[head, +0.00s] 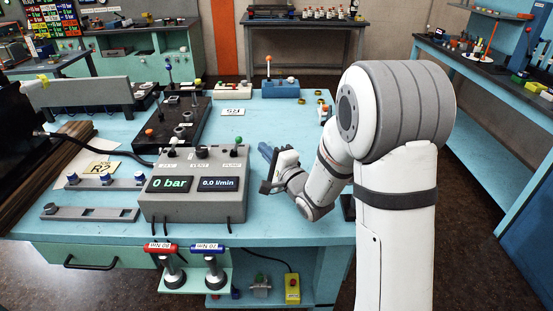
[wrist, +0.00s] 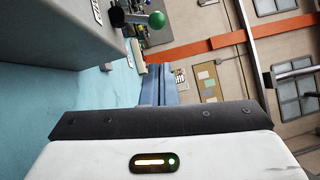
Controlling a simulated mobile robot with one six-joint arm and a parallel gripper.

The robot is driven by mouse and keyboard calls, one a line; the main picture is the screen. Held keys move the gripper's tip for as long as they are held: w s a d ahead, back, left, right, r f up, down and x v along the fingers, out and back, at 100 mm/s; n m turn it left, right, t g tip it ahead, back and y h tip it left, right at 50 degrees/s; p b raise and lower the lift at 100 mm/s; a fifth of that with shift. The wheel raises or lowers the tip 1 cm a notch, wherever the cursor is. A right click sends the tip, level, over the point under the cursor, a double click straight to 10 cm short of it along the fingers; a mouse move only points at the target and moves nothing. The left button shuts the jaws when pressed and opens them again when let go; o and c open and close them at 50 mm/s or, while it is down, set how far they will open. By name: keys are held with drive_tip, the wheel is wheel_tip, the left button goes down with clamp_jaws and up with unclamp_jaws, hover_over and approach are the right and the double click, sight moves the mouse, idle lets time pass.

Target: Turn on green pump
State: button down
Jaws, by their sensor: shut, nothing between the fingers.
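The grey pump unit (head: 195,211) stands on the blue bench, its displays reading 0 bar and 0.0 l/min. A green ball-topped lever (head: 238,141) stands on its top right, by the PUMP label. My gripper (head: 265,150) is just right of the unit, apart from the lever. Its blue fingers (wrist: 158,80) are shut and empty, below the green ball in the wrist view.
Behind the unit stands a dark block with levers (head: 180,122). A blue box with an orange-knobbed lever (head: 280,88) is at the bench's back. Bench surface around the R5 card (head: 233,112) is mostly clear.

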sight(237, 144)
drive_tip(key=a, duration=0.2)
drive_tip(key=w+a, duration=0.1)
drive_tip(key=a, duration=0.1)
drive_tip(key=shift+r+p, duration=0.35)
drive_tip(key=shift+r, duration=0.05)
